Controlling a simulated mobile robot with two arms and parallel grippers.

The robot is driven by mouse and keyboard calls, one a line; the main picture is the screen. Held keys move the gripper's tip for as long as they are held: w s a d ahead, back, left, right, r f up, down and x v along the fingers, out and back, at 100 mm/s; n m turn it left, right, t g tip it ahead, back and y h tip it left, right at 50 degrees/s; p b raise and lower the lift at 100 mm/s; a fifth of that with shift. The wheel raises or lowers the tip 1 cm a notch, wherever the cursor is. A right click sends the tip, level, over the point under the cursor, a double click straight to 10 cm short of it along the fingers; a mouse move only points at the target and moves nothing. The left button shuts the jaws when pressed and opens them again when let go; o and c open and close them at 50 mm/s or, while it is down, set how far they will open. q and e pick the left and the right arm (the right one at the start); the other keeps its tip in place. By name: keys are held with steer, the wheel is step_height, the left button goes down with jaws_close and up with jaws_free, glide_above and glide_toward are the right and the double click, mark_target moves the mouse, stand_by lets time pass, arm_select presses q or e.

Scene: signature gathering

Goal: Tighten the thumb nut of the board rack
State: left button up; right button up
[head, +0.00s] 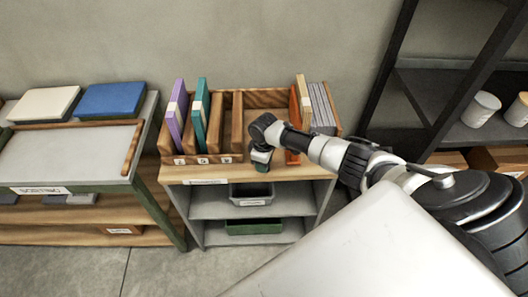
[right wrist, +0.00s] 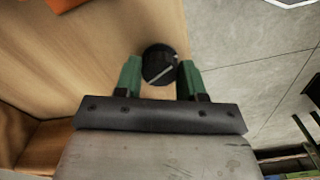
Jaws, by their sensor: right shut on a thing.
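The wooden board rack (head: 228,150) stands on top of a shelf unit in the head view. It holds a purple board (head: 174,120) and a teal board (head: 200,112) in its numbered left slots. The thumb nut (right wrist: 159,64) is a round black knob with a pale line across its face, seen in the right wrist view. My right gripper (right wrist: 160,72) is shut on the nut, with one green finger on each side. In the head view my right gripper (head: 262,158) is at the rack's front edge and hides the nut. My left gripper is in neither view.
An orange board (head: 294,122) and grey boards (head: 322,108) stand at the rack's right end, close to my arm. A table (head: 70,150) with a blue book (head: 110,99) is at left. A dark shelf (head: 440,95) with white cups stands at right.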

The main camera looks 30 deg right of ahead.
steer(key=m+p, duration=0.1)
steer(key=m, duration=0.2)
steer(key=shift+r+p, duration=0.15)
steer(key=shift+p, duration=0.25)
steer(key=shift+m+p, duration=0.45)
steer(key=shift+m, duration=0.95)
steer(key=o, duration=0.9)
step_height(320, 180, up, 11)
steer(key=shift+f, duration=0.2)
